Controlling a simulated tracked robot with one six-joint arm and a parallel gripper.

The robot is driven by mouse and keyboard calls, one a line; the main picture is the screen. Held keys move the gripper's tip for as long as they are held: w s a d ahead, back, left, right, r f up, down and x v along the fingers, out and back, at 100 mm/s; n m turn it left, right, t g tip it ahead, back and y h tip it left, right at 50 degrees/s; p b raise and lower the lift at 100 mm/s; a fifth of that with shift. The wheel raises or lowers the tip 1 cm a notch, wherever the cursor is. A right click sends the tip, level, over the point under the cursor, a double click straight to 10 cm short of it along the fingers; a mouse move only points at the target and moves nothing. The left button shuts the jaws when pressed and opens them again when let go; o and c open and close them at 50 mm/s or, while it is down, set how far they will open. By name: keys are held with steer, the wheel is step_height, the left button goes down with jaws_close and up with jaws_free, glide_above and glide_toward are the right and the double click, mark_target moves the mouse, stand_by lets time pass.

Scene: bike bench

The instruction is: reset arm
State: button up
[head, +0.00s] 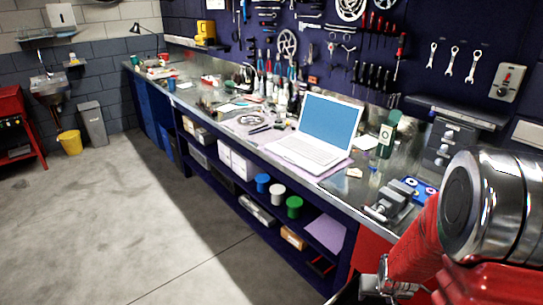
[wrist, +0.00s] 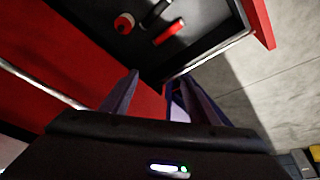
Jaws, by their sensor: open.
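My gripper (wrist: 157,88) shows in the wrist view with its two dark fingers spread apart and nothing visible between them. It points toward a red cabinet front (wrist: 60,65) and an open drawer (wrist: 205,22) with a dark inside. In the head view my red and silver arm fills the lower right corner, reaching down in front of the bench. The fingers cannot be made out there.
The drawer holds a red-and-white round item (wrist: 123,24) and a red-and-black item (wrist: 167,32). The workbench (head: 213,92) carries a laptop (head: 322,130) and a vise (head: 390,201). The concrete floor (head: 110,215) is clear at left.

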steer(key=s+a+r+n, duration=0.15)
steer(key=a+r, duration=0.25)
steer(key=r, duration=0.5)
steer(key=s+a+r+m, duration=0.1)
steer(key=s+a+r, duration=0.3)
steer(key=r, duration=0.6)
steer(key=s+a+r+n+t+y, duration=0.1)
steer(key=s+a+r+n, duration=0.1)
steer(key=s+a+r, duration=0.5)
steer(key=s+r, duration=0.3)
steer(key=s, duration=0.1)
steer(key=shift+a+r+t, duration=0.15)
steer(key=shift+a+t, duration=0.15)
steer(key=shift+c, duration=0.2)
